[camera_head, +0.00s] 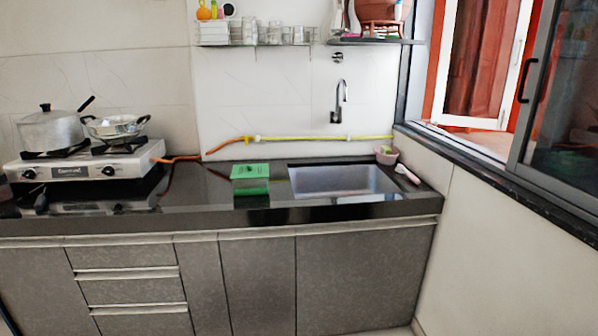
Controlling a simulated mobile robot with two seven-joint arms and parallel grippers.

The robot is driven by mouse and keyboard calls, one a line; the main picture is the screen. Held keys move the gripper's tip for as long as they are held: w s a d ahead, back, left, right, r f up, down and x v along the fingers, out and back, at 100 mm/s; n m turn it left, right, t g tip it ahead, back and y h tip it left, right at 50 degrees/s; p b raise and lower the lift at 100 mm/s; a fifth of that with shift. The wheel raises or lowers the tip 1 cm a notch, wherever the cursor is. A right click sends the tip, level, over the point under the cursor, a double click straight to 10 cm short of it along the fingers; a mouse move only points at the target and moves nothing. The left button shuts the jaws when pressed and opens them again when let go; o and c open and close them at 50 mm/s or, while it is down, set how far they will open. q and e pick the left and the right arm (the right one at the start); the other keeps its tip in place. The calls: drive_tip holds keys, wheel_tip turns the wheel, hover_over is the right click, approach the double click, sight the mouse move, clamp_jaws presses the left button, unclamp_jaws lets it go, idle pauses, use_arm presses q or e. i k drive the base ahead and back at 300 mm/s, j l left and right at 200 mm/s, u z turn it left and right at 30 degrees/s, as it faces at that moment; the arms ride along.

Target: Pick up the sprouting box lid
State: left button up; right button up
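A green rectangular sprouting box (251,187) stands on the dark counter, left of the sink. Its lighter green top, which looks like the lid (250,170), faces up with small dark marks on it. The lid appears to lie on the box, but the picture is too small to show the seam. Part of the darker green below may be reflection in the glossy counter. Neither of my grippers is in view, and nothing covers the box.
A steel sink (342,180) lies right of the box. A gas stove (85,166) with a lidded pot (54,131) and a pan (116,129) stands at left. An orange hose (178,159) runs behind. A pink bowl (386,155) sits in the right corner. Counter around the box is mostly clear.

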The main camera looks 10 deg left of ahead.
sight(252, 171)
drive_tip(key=j+z, duration=0.25)
drive_tip(key=z, duration=0.2)
drive_tip(key=i+j+z, duration=0.1)
drive_tip(key=j+z, duration=0.15)
drive_tip(key=z, duration=0.15)
drive_tip(key=j+z, duration=0.25)
drive_tip(key=z, duration=0.2)
drive_tip(key=j+z, duration=0.2)
drive_tip(key=z, duration=0.2)
drive_tip(key=k+j+z, duration=0.25)
drive_tip(key=j, duration=0.3)
drive_tip(key=k+j+z, duration=0.25)
drive_tip(key=j, duration=0.3)
drive_tip(key=k+j+z, duration=0.2)
drive_tip(key=j, duration=0.25)
drive_tip(key=k+j+z, duration=0.25)
drive_tip(key=k+j, duration=0.15)
